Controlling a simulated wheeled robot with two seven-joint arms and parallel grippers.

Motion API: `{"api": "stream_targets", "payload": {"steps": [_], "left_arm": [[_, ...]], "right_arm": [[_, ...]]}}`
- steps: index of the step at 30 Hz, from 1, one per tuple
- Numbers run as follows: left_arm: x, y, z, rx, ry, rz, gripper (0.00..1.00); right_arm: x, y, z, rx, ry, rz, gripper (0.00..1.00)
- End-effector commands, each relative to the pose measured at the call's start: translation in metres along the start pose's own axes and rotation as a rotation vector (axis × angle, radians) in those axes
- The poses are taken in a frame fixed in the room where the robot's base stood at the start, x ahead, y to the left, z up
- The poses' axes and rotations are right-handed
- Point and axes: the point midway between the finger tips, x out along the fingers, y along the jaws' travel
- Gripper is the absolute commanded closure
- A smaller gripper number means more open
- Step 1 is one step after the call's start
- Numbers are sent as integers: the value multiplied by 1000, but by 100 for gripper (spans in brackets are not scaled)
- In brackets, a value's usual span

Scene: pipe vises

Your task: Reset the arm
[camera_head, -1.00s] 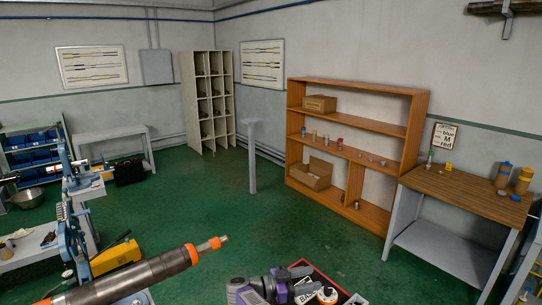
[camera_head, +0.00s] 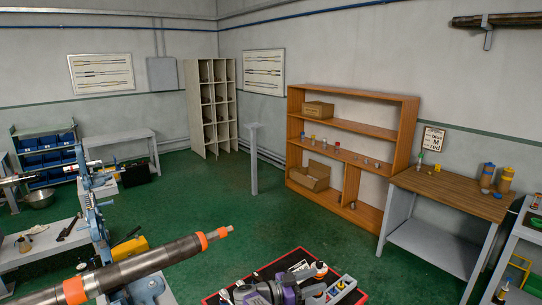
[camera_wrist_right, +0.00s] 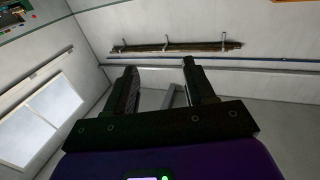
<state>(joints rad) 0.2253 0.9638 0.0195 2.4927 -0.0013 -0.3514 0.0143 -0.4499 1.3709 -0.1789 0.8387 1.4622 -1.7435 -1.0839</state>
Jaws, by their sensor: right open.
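My right gripper (camera_head: 290,290) shows at the bottom of the head view, dark with purple parts, in front of a tray (camera_head: 262,268) that holds tools. In the right wrist view my right gripper (camera_wrist_right: 160,85) has its two black fingers well apart with nothing between them. Beyond the fingers are a pale wall and a wall rack (camera_wrist_right: 178,46) with long pipes. My left gripper is not in the head view.
A dark pipe with orange bands (camera_head: 150,262) crosses the lower left. Blue vises (camera_head: 95,215) stand on benches at the left. A wooden shelf (camera_head: 350,97) and a wood-topped table (camera_head: 455,189) stand at the right.

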Motion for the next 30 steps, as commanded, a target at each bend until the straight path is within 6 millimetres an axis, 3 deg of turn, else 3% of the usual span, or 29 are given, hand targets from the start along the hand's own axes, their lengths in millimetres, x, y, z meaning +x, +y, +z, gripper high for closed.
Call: {"api": "stream_targets", "payload": {"steps": [8, 11, 17, 20, 24, 27, 30], "left_arm": [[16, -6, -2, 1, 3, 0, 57], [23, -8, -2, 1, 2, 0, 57], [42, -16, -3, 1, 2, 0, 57], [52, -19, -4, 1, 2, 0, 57], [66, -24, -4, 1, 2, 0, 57], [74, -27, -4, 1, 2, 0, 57], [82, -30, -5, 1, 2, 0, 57]], "right_arm": [[39, -17, 61, -40, 15, -210, 46], [51, -21, 94, -64, -11, -319, 46], [59, -8, 204, -150, -205, -618, 46], [46, 17, 265, -202, -375, -763, 46], [7, 78, 343, -280, -677, -923, 46], [-29, 133, 382, -334, -906, -998, 46], [-67, 193, 407, -392, -1134, -1045, 46]]}}
